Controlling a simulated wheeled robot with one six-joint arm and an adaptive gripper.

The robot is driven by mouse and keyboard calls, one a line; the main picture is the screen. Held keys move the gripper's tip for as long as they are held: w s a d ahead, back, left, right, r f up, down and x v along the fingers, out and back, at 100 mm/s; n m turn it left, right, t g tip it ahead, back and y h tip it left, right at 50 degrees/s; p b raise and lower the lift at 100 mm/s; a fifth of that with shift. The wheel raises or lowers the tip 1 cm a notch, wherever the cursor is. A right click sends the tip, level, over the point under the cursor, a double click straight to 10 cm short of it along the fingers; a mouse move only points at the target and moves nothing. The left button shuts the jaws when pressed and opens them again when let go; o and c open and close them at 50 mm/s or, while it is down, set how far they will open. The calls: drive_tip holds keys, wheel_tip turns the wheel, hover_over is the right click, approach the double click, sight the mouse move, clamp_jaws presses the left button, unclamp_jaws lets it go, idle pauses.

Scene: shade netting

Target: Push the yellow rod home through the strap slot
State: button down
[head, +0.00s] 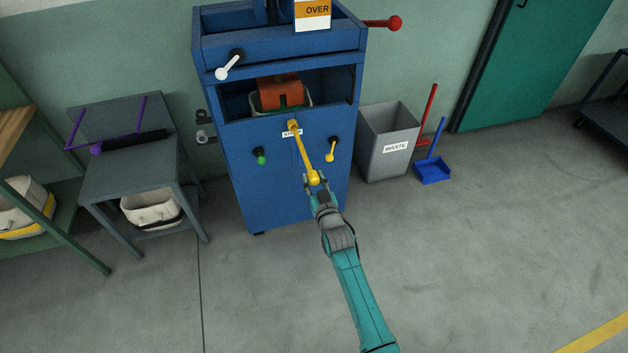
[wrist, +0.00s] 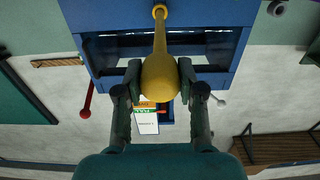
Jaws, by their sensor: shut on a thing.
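The yellow rod (head: 304,152) sticks out from the front of the blue cabinet (head: 270,195). Its far end meets the panel at a yellow collar (head: 293,126), beside a small white label that is partly covered. Its near end is a round yellow knob (head: 314,179). My gripper (head: 312,188) is shut on this knob. In the wrist view the knob (wrist: 160,76) sits between my two fingers (wrist: 160,82), with the shaft running to the blue panel. The strap slot itself is hidden behind the rod and collar, so the rod's depth cannot be told.
A green-tipped lever (head: 261,157) and a small yellow lever (head: 331,150) flank the rod. A white-handled lever (head: 228,67) and a red-knobbed bar (head: 385,22) are higher up. A grey waste bin (head: 388,150) stands right, a grey table (head: 125,165) left. The floor in front is clear.

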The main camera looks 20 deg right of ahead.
sight(303, 150)
drive_tip(key=shift+w, duration=1.4)
drive_tip(key=shift+w, duration=0.3)
drive_tip(key=shift+w, duration=4.9)
idle(1.3)
